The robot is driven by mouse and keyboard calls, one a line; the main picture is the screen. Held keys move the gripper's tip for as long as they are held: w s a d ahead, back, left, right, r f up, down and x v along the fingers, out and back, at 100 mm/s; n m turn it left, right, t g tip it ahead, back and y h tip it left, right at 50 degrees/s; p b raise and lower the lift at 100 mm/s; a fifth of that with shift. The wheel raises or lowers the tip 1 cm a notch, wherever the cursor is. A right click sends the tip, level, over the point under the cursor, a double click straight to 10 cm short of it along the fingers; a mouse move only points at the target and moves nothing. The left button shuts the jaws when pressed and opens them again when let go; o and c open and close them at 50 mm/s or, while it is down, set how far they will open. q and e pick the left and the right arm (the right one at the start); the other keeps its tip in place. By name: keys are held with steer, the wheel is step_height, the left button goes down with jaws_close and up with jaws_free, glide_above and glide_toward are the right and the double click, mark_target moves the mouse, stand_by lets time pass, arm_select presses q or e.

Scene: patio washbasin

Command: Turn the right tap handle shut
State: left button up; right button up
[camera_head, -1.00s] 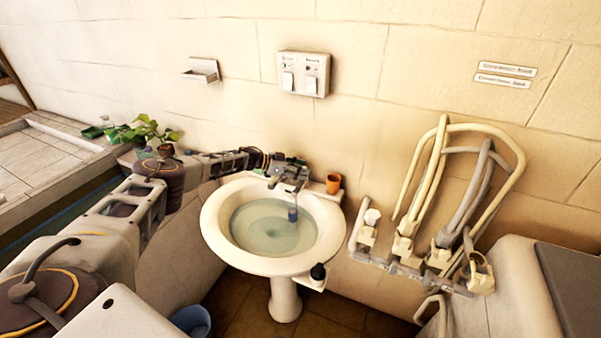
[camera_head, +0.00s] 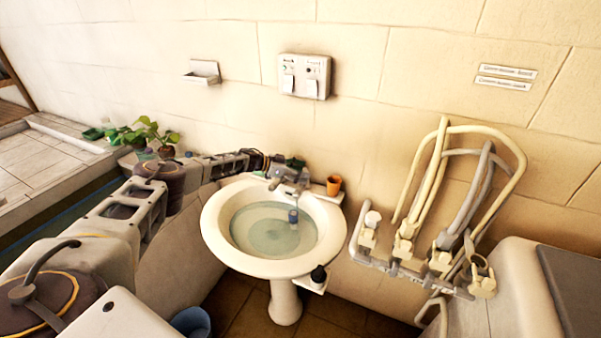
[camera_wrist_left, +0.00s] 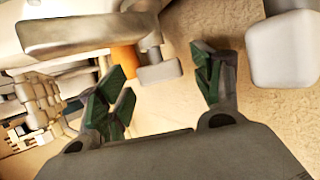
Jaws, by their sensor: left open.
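The white washbasin (camera_head: 212,235) holds water. Its grey tap (camera_head: 291,187) stands at the back rim, with a small bluish patch below the spout. My left gripper (camera_head: 287,164) is at the tap's top and hides part of the handles in the head view. In the left wrist view, my left gripper (camera_wrist_left: 160,88) is open, with green-padded fingers apart. A pale tap handle (camera_wrist_left: 158,70) shows beyond and between the fingertips, with no clear contact. A larger pale tap part (camera_wrist_left: 80,33) lies above the left finger. My right gripper is out of view.
An orange cup (camera_head: 334,184) stands on the basin's back right corner, near the tap. Pipes with valves (camera_head: 405,265) stand further right. A blue bucket (camera_head: 191,321) is below, and plants (camera_head: 150,135) are at the left.

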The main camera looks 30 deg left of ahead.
arm_select(q)
steer(key=shift+a, duration=0.1)
steer(key=shift+v, duration=6)
steer(key=shift+c, duration=0.5)
